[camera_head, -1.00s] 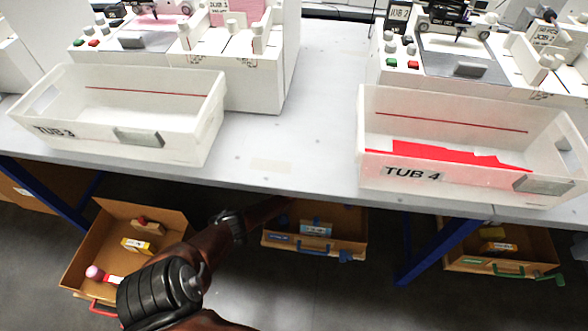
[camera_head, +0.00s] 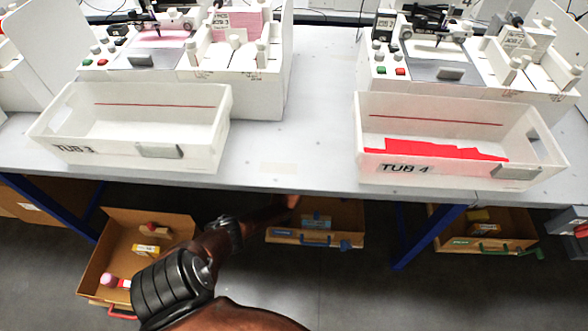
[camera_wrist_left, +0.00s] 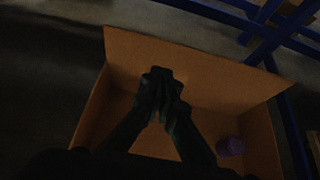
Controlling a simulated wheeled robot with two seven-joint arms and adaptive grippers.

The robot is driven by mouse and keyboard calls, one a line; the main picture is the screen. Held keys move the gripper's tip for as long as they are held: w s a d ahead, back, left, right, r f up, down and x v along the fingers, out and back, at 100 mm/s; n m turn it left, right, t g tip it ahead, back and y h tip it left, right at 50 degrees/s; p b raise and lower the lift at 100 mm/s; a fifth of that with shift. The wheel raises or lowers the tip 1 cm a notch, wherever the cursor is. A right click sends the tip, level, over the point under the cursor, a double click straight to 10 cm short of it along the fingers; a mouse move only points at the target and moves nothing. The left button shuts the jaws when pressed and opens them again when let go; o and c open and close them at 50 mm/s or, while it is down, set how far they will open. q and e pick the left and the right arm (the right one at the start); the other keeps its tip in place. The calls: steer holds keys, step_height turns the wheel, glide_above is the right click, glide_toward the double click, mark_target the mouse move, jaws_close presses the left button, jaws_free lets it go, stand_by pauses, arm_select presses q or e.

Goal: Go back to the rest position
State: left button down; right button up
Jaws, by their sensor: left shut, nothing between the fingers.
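My left arm (camera_head: 172,287) reaches from the bottom of the head view up and to the right, and its far end passes in under the table edge, so the gripper is hidden there. In the left wrist view my left gripper (camera_wrist_left: 161,84) is dark, with its fingertips together and nothing visible between them. It is in front of an open brown cardboard box (camera_wrist_left: 195,72). A dark purple rounded thing (camera_wrist_left: 230,147) lies in that box, to the right of the fingers. My right gripper is in neither view.
The table (camera_head: 275,150) carries TUB 3 (camera_head: 130,150) and TUB 4 (camera_head: 440,170), which holds red pieces, with machines behind.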

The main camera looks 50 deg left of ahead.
arm_select(q)
steer(key=shift+s+d+r, duration=0.1)
steer(key=shift+s+d, duration=0.15)
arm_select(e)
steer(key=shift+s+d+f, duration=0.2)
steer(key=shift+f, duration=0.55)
